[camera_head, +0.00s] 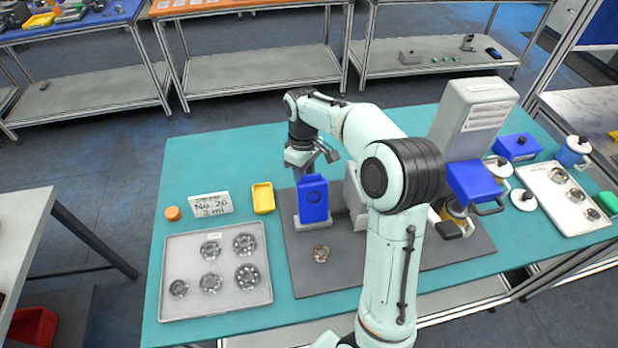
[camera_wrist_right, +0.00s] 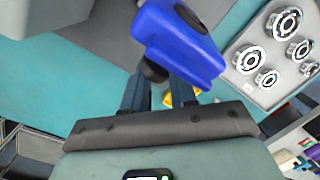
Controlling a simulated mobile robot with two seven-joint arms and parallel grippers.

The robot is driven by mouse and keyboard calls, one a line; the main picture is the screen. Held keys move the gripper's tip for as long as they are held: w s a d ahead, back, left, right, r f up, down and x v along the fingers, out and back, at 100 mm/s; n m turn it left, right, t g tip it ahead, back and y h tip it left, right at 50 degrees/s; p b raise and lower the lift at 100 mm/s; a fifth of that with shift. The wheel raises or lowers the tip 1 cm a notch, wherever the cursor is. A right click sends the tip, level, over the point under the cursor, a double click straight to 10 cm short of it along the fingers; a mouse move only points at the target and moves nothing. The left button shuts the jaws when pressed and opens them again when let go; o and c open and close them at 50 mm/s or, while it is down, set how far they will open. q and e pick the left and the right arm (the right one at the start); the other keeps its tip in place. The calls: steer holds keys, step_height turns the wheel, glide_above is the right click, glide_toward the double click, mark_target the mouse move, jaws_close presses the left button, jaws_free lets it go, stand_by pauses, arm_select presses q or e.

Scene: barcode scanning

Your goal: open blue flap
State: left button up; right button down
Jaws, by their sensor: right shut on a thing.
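The blue flap (camera_head: 313,198) stands nearly upright on a small grey device (camera_head: 355,192) at the middle of the table. In the right wrist view the blue flap (camera_wrist_right: 182,42) lies just beyond the fingers, with a black knob (camera_wrist_right: 154,71) between my right fingertips (camera_wrist_right: 158,82). The gripper is shut on that knob; the exact contact is partly hidden. My left gripper is not in view.
A tray of metal rings (camera_head: 215,308) lies left, with a yellow bin (camera_head: 263,198) and a label sign (camera_head: 210,204) behind it. A loose metal part (camera_head: 321,253) lies on the grey mat (camera_head: 340,277). A tall grey machine with a blue box (camera_head: 474,184) stands right.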

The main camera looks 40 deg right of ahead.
steer(key=shift+s+d+f, duration=0.2)
steer(key=shift+d+f, duration=0.4)
steer(key=shift+f, duration=0.15)
steer(key=c, duration=0.9)
jaws_free()
steer(key=shift+o, duration=0.8)
steer(key=shift+d+f, duration=0.1)
steer(key=shift+d, duration=0.2)
steer(key=shift+a, duration=0.15)
steer(key=shift+w, duration=0.1)
step_height(320, 180, up, 15)
steer(key=w, duration=0.1)
steer(key=shift+w+d, duration=0.35)
steer(key=shift+d, duration=0.05)
steer(key=shift+f, duration=0.1)
